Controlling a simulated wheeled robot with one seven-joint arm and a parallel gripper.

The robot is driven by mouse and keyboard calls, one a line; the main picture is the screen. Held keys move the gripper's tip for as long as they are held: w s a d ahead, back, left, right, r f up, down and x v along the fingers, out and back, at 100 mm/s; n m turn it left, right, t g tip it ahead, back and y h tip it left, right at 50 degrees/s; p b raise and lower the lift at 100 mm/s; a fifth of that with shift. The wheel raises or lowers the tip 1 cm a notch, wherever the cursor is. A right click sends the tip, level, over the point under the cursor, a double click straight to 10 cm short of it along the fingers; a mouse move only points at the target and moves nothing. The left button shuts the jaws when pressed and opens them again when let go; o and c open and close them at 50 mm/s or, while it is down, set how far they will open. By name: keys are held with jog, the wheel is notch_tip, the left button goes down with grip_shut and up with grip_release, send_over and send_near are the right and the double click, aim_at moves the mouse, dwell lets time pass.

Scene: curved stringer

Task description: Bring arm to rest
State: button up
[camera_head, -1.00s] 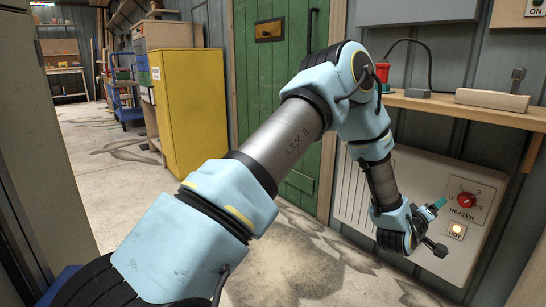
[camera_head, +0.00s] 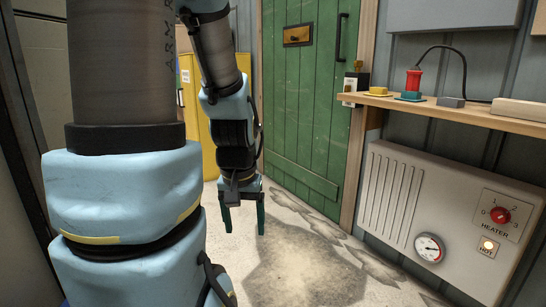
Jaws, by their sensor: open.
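My gripper (camera_head: 243,222) hangs at the end of my folded arm, left of centre in the head view. Its two dark green fingers point down and stand apart, with nothing between them. It is in the air in front of the green door and the yellow cabinet (camera_head: 196,105). The upper part of my arm runs out of the top of the picture. The gripper is well apart from the heater and the shelf on the right.
A green door (camera_head: 305,90) stands behind. On the right, a wooden shelf (camera_head: 480,116) carries a red plug-like item (camera_head: 413,80) and small blocks. Below it is a white heater (camera_head: 395,200) with a red knob (camera_head: 500,215), a gauge (camera_head: 429,248) and a lit lamp. The floor (camera_head: 300,265) between is clear.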

notch_tip(320, 180, up, 38)
jog(key=p, duration=3.8)
jog(key=shift+s+a+r, duration=0.15)
jog(key=shift+s+a, duration=0.1)
jog(key=shift+s, duration=0.1)
